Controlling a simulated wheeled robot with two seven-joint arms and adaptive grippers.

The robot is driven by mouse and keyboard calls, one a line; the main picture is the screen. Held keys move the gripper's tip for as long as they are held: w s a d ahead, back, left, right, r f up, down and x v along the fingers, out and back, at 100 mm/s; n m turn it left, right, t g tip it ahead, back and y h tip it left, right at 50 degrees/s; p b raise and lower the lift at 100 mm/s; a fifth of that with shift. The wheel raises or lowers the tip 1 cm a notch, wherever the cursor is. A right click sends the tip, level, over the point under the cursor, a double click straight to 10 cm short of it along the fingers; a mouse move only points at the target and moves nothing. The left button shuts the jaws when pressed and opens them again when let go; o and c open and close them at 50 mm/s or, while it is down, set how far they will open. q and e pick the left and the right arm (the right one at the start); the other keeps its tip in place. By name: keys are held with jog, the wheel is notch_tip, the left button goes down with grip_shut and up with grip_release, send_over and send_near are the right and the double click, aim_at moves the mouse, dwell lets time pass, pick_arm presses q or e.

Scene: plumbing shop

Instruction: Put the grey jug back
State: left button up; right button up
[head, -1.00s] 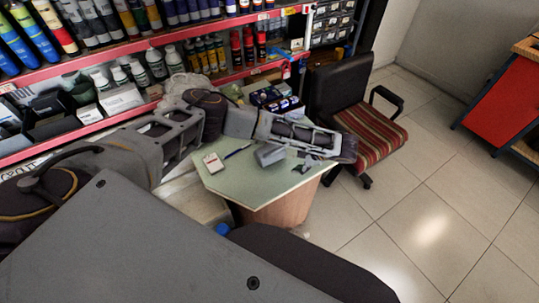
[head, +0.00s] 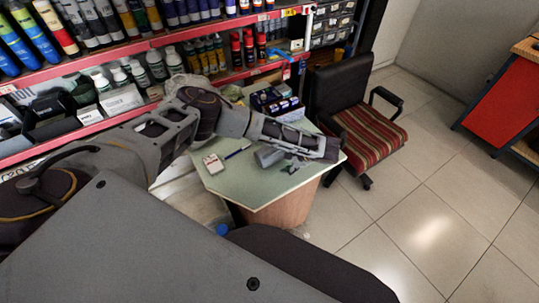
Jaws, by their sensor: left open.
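My left arm comes in from the left and reaches over the pale green table. My left gripper (head: 300,164) is low over the table's right part, below the forearm, small and partly covered by it. Its jaws look open, with nothing clearly between them. A small grey rounded shape (head: 267,157) shows just left of it, under the forearm. I cannot tell if this is the grey jug or part of my wrist. No other grey jug can be made out. My right gripper is not in view.
On the table (head: 230,183) lie a white calculator-like item (head: 213,164) and a blue pen (head: 238,152). A dark box of small items (head: 275,101) stands at its back. Shelves with bottles rise behind. A striped chair (head: 370,133) stands right. The floor at right is clear.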

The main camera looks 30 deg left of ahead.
pick_arm(q)
jog(key=shift+x, duration=2)
jog(key=shift+w+a+f, duration=0.1)
jog(key=shift+a, duration=0.4)
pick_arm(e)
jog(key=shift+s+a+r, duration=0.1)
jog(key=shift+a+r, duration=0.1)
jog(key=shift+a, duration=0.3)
pick_arm(q)
jog(key=c, duration=1.2)
jog(key=shift+c, duration=0.2)
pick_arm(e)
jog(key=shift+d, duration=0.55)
